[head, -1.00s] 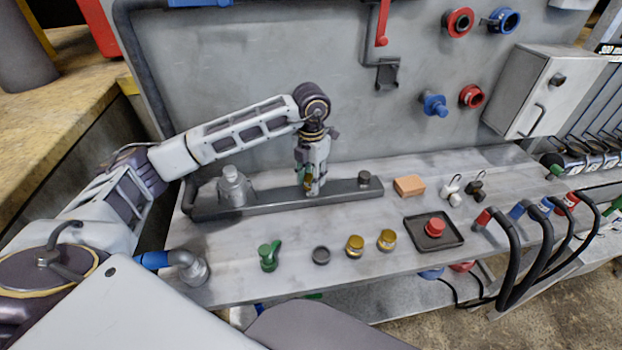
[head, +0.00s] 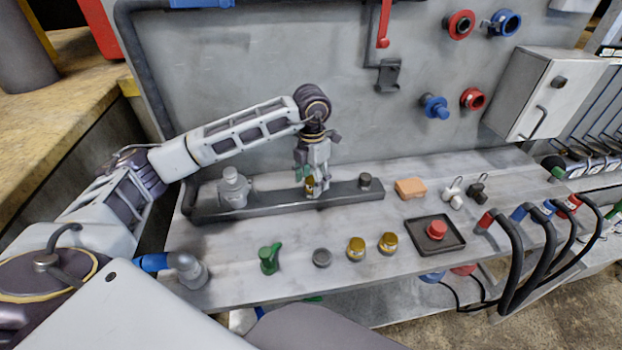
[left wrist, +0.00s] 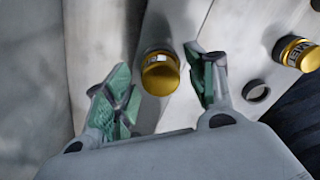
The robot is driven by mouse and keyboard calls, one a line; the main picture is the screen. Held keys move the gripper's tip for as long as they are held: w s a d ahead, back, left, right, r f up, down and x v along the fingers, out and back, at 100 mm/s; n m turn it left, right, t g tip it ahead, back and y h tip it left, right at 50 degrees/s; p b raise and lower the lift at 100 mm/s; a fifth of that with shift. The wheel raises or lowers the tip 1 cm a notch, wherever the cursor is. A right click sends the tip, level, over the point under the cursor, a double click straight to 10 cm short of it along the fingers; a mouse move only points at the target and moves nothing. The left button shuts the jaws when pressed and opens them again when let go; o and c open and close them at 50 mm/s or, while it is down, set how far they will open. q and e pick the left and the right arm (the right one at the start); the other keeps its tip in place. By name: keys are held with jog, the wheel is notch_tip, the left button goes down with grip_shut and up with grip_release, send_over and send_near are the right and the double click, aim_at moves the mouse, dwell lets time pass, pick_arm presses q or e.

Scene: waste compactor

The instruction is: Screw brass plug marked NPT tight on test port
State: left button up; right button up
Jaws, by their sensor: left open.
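My left gripper (head: 311,183) points down over the dark bar (head: 262,201) at the back of the bench. It is open, with green-padded fingers on either side of a brass plug (head: 309,186). In the left wrist view this plug (left wrist: 161,76) stands between the spread fingers (left wrist: 158,82), with a gap on both sides. Its pale label is only partly visible and I cannot read it. The test port under it is hidden. Two more brass plugs (head: 356,247) (head: 388,243) stand at the bench front. My right gripper is not in view.
A dark grey ring (head: 321,257) and a green handled fitting (head: 269,258) stand left of the front plugs. A red button on a black tray (head: 457,246) stands to their right. A grey fitting (head: 233,189) and a small dark cap (head: 365,181) are on the bar.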

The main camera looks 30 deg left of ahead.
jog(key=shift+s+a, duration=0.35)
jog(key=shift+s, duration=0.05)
pick_arm(q)
jog(key=shift+d+n, duration=0.1)
jog(key=shift+n, duration=0.9)
jog(key=shift+n+p, duration=0.45)
jog(key=shift+n, duration=1.15)
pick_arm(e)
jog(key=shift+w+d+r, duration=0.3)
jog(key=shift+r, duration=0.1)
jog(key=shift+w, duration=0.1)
pick_arm(q)
jog(key=shift+n+p, duration=0.55)
jog(key=shift+n, duration=2.05)
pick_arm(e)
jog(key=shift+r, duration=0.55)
pick_arm(q)
jog(key=shift+n+p, duration=0.7)
jog(key=shift+n, duration=1.9)
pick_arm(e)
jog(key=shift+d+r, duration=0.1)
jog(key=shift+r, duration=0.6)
